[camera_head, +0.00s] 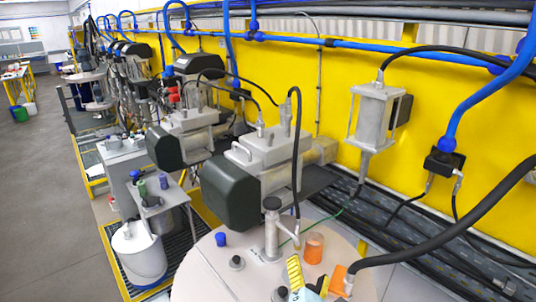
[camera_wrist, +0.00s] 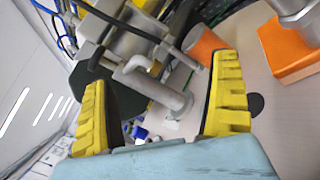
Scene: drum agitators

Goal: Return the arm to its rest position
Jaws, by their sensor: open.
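My gripper (camera_head: 305,279) is low in the head view, over the round beige drum lid (camera_head: 205,275). Its yellow ridged fingers are spread apart. In the wrist view my gripper (camera_wrist: 161,72) shows as two yellow fingers with nothing held between them. A grey upright pipe fitting (camera_wrist: 155,90) shows beyond the gap, apart from the fingers as far as I can tell. The same fitting (camera_head: 272,232) stands on the lid in the head view. The arm behind the gripper is mostly out of frame, so its overall pose cannot be told.
An orange cylinder (camera_head: 314,247) and an orange block (camera_head: 338,279) are close to the gripper. A blue cap (camera_head: 221,239) sits on the lid. A dark-ended agitator motor (camera_head: 232,190) overhangs it. A black hose (camera_head: 450,235) runs at right. The grey floor (camera_head: 45,210) at left is clear.

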